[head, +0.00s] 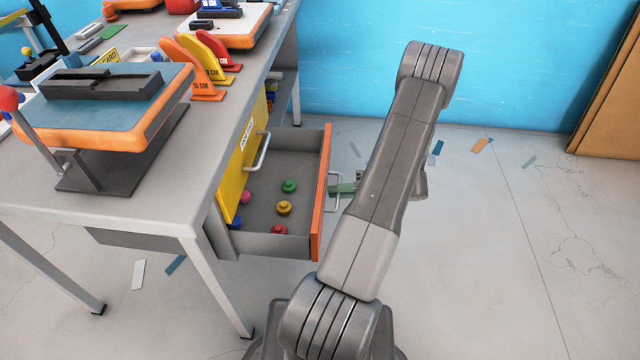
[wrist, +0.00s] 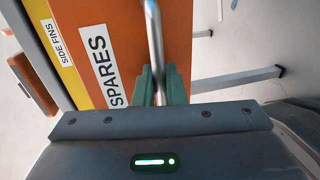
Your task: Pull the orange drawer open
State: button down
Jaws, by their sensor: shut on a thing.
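The orange drawer (head: 321,190) is pulled well out from under the workbench in the head view. Its grey interior holds several small coloured knobs. In the wrist view its orange front (wrist: 112,45) carries a white label reading SPARES. My gripper (head: 345,189) is at the drawer's front, mostly hidden behind my arm in the head view. In the wrist view the green fingers of my gripper (wrist: 160,85) are shut on the metal bar handle (wrist: 153,30) of the orange drawer.
A yellow drawer front (head: 241,165) with its own bar handle is beside the orange drawer. The workbench (head: 190,190) carries an orange-edged board (head: 150,125) and coloured fins. Flat scraps lie on the floor, which is mostly open at the right.

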jog(key=d, duration=0.7)
jog(key=shift+p, duration=0.45)
jog(key=shift+s+d, duration=0.1)
jog(key=c, duration=1.9)
grip_release()
jog(key=d+r, duration=0.1)
jog(key=d, duration=0.8)
jog(key=d+r+p, duration=0.1)
jog(key=d, duration=0.3)
jog(key=shift+s+d+r, duration=0.25)
jog(key=shift+d+r, duration=0.05)
